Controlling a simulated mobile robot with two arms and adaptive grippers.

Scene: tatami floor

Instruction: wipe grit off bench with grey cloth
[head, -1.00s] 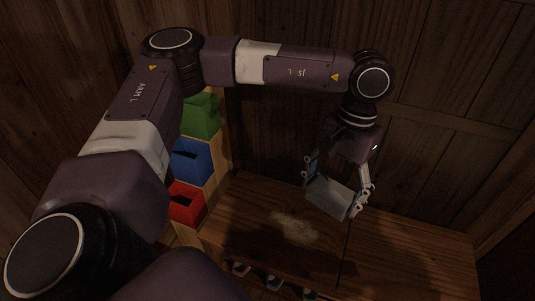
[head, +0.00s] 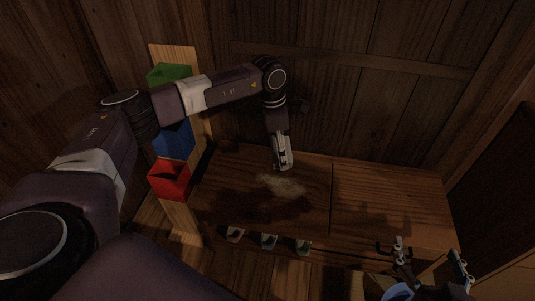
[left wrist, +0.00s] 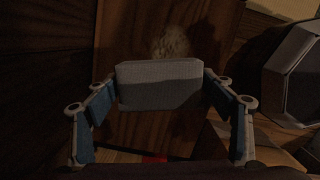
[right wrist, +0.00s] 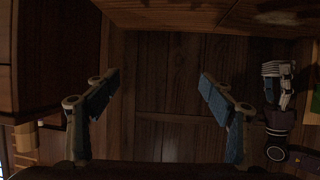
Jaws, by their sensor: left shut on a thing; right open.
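The pale grit (head: 280,186) lies in a patch on the left part of the wooden bench (head: 390,200). My left gripper (head: 282,160) is shut on the grey cloth, a folded pad (left wrist: 160,86) gripped at both sides in the left wrist view. The cloth is close behind the grit; I cannot tell if it touches the bench. The grit also shows just beyond the cloth in the left wrist view (left wrist: 172,42). My right gripper (head: 430,258) is open and empty near the bench's front right; its spread fingers show in the right wrist view (right wrist: 160,90).
Green (head: 168,73), blue (head: 175,142) and red (head: 170,180) bins stand on a stepped wooden rack left of the bench. Small coloured items (head: 268,241) line up below its front edge. A plank wall (head: 400,100) rises behind. The bench's right part is clear.

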